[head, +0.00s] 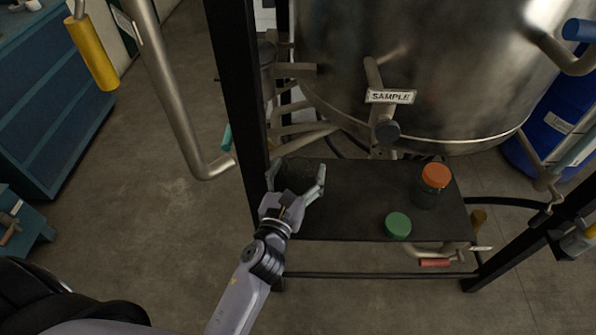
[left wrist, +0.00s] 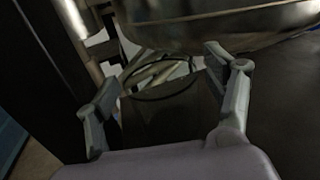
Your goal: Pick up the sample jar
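A clear, lidless glass jar (head: 300,174), which looks like the sample jar, stands on the dark shelf (head: 355,205) below the SAMPLE valve. Its round rim and see-through body also show in the left wrist view (left wrist: 163,108). My left gripper (head: 296,178) is open at the shelf's left part, its fingers on either side of the jar. In the left wrist view, the fingers (left wrist: 170,85) are spread with gaps beside the jar. The jar's lower part is partly hidden by the gripper. My right gripper is not in view.
A dark jar with an orange lid (head: 435,177) and a green lid (head: 398,226) are on the shelf's right part. The SAMPLE valve (head: 385,128) and steel vessel (head: 440,70) hang above. A black post (head: 241,100) stands close left of the gripper.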

